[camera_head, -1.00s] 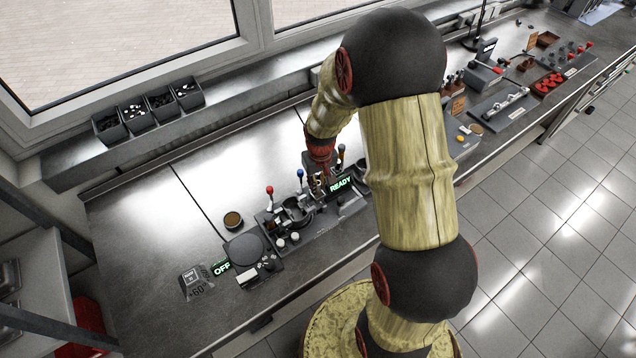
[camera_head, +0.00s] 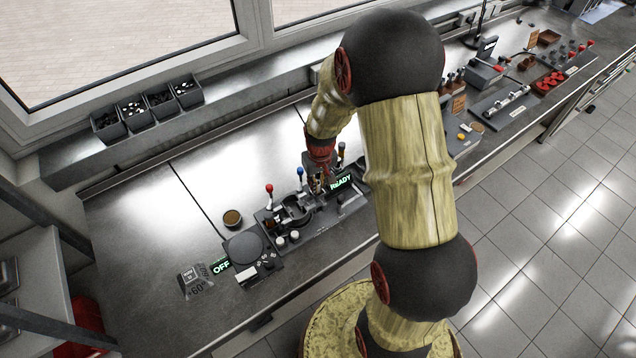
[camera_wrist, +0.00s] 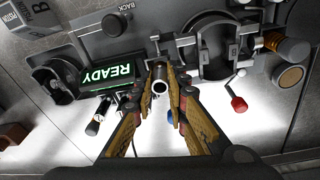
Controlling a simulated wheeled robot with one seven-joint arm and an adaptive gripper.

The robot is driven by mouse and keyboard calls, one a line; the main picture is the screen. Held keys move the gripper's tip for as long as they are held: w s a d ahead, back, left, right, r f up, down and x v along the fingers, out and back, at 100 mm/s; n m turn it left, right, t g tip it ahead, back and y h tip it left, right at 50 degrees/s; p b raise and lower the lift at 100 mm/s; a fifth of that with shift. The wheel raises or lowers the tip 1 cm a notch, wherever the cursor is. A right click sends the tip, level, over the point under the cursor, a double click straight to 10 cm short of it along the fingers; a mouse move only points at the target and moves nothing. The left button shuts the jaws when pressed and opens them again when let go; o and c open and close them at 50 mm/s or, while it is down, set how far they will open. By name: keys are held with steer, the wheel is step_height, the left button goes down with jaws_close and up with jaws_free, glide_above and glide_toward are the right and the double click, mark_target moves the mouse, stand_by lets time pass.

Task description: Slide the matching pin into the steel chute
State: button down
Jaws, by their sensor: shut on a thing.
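The gripper is over the fixture, close beside the green READY sign (camera_wrist: 110,76). In the head view the sign (camera_head: 341,182) shows just right of my gripper (camera_head: 318,184), where the fingers are small and partly hidden. I cannot tell which part of the fixture is the steel chute, or whether the pin touches it.
A dark round cradle (camera_wrist: 52,80) lies left of the sign, and a grey clamp (camera_wrist: 207,62) lies right of the fingers. A red-knobbed lever (camera_wrist: 238,103) and a copper-coloured cylinder (camera_wrist: 291,47) are farther right. An OFF sign (camera_head: 221,267) stands by a round plate (camera_head: 243,248).

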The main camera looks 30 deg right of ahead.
steer(key=shift+f, duration=0.35)
stand_by(0.6)
steer(key=c, duration=1.7)
jaws_free()
steer(key=shift+o, duration=0.8)
steer(key=shift+o, duration=1.4)
steer(key=shift+r, duration=0.1)
steer(key=shift+r+p, duration=2.35)
steer(key=shift+r, duration=1.6)
